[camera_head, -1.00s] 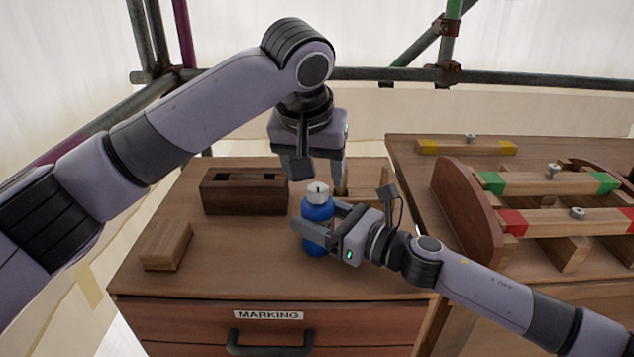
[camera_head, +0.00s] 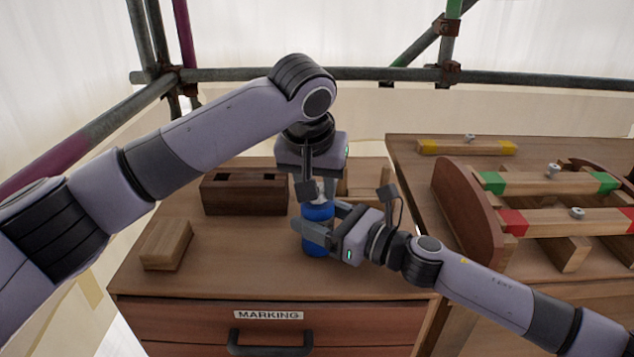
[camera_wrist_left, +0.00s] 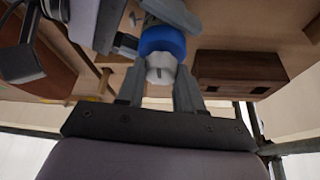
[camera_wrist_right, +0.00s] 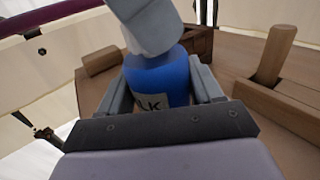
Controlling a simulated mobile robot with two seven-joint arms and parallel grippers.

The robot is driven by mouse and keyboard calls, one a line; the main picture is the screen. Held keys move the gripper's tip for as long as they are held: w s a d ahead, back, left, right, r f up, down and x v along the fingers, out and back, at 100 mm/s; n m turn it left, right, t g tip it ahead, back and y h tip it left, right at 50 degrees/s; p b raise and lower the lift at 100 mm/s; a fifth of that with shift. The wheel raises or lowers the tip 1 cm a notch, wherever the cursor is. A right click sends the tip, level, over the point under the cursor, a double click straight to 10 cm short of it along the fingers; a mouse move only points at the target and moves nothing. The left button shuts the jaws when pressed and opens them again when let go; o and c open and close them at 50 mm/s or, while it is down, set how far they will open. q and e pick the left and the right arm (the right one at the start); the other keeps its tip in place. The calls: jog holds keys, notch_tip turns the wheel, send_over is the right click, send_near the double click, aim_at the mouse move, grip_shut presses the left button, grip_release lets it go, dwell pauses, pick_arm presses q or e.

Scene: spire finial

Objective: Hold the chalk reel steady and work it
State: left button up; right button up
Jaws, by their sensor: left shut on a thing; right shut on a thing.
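The chalk reel (camera_head: 317,213) is a blue bottle-like body with a pale cap, upright on the wooden cabinet top. My right gripper (camera_head: 318,234) is shut on its blue body from the right; the right wrist view shows the blue body (camera_wrist_right: 163,80) with part of a label between the fingers. My left gripper (camera_head: 316,190) points down from above and is shut on the cap. The left wrist view shows the pale cap (camera_wrist_left: 160,70) between the left fingers. In the head view the fingers hide much of the cap and body.
A dark slotted wooden block (camera_head: 245,193) stands behind left of the reel, and a lighter block (camera_head: 167,244) lies at the left. The drawer below has a MARKING label (camera_head: 268,315). A bench at right holds a rack with red and green-ended bars (camera_head: 548,183).

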pick_arm(q)
jog(key=m+h, duration=0.1)
jog(key=m, duration=0.3)
jog(key=shift+m+g+h, duration=0.3)
jog(key=shift+h, duration=0.1)
jog(key=m, duration=0.2)
jog(key=m+g+h, duration=0.1)
jog(key=m, duration=0.1)
jog(key=shift+w+a+m, duration=0.15)
jog(key=shift+m, duration=0.15)
jog(key=m+g, duration=0.1)
jog(key=m, duration=0.1)
jog(key=m+g, duration=0.1)
jog(key=m, duration=0.1)
jog(key=shift+w+r+m+h, duration=0.1)
jog(key=shift+m+h, duration=0.2)
jog(key=shift+h, duration=0.1)
pick_arm(e)
jog(key=shift+f, duration=0.1)
pick_arm(q)
jog(key=shift+w+m+g, duration=0.1)
jog(key=shift+m+g, duration=0.8)
jog(key=shift+m, duration=1.3)
jog(key=o, duration=1.1)
jog(key=shift+c, duration=0.2)
